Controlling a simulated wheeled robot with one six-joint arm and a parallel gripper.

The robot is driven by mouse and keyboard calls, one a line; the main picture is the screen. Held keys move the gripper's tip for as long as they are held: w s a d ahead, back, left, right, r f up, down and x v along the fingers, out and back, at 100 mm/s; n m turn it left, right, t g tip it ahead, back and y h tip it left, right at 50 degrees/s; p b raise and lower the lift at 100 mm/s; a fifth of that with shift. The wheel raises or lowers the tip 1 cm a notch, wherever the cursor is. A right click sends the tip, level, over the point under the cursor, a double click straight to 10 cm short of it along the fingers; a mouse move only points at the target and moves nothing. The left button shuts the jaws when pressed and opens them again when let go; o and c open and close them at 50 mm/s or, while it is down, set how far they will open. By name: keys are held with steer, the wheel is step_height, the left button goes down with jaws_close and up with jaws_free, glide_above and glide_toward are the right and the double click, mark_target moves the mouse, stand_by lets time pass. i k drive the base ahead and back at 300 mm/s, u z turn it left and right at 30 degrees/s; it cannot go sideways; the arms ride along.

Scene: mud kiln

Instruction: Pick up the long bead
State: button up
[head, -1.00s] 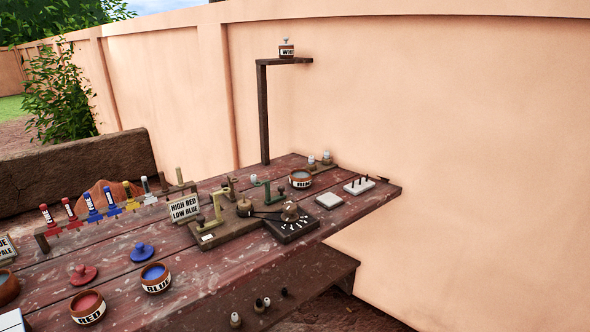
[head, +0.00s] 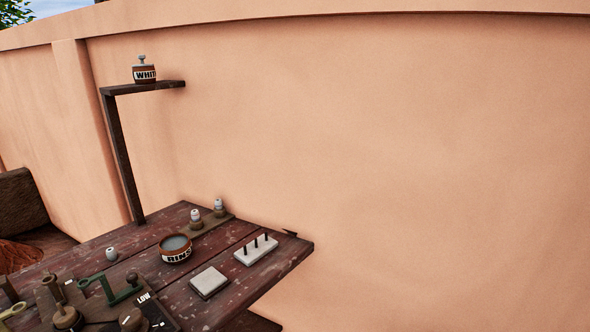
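Two small pale pieces that look like beads, a nearer one (head: 195,219) and a farther one (head: 219,209), stand upright on a wooden strip at the back of the table. My gripper is not in view.
A RINSE bowl (head: 175,249) stands in front of the strip. A white slab (head: 209,283) and a white block with dark pegs (head: 256,250) lie to the right. A WHITE pot (head: 144,72) sits on a raised shelf (head: 150,87). Metal fittings crowd the lower left.

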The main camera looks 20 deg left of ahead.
mark_target(112, 253)
steer(key=u, duration=0.8)
steer(key=i, duration=0.95)
steer(key=u, duration=1.15)
steer(key=i, duration=0.4)
steer(key=u, duration=0.3)
